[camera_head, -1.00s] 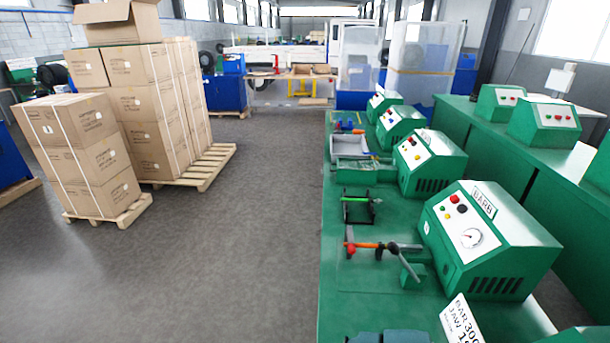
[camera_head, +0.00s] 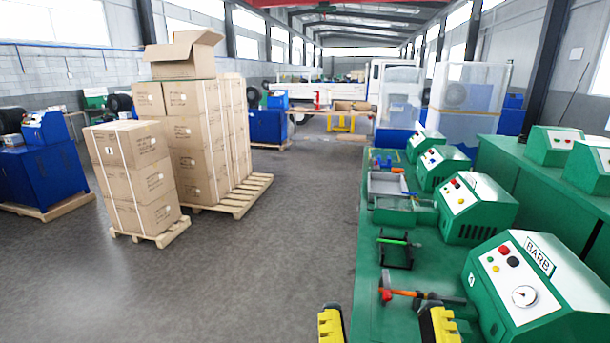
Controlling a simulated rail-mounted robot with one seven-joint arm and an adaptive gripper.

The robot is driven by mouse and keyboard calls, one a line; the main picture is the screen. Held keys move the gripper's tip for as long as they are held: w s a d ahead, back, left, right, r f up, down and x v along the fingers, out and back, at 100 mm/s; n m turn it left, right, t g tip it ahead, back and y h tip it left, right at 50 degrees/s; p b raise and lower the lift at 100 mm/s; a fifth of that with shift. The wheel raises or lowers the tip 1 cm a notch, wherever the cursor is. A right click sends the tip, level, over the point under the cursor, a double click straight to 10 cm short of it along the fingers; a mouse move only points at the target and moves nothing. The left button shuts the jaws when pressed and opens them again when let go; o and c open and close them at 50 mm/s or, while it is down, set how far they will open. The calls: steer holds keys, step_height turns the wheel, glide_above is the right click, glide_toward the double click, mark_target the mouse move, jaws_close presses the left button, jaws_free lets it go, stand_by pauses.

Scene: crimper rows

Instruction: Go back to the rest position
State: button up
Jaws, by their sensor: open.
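My gripper (camera_head: 386,324) shows at the bottom edge of the head view. Its two yellow fingertips are wide apart, and nothing shows held between them. The rest of the gripper and my arm are out of the frame.
Green machines (camera_head: 535,290) line the bench's right side. A black stand with a green-handled tool (camera_head: 396,249) and a grey tray (camera_head: 388,187) lie farther back. Stacked cartons (camera_head: 132,178) on pallets and a blue cabinet (camera_head: 45,175) stand left. The grey floor (camera_head: 265,265) between is clear.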

step_height(320, 180, up, 25)
steer(key=p, duration=2.3)
steer(key=shift+w+p, duration=0.3)
steer(key=shift+c, duration=0.3)
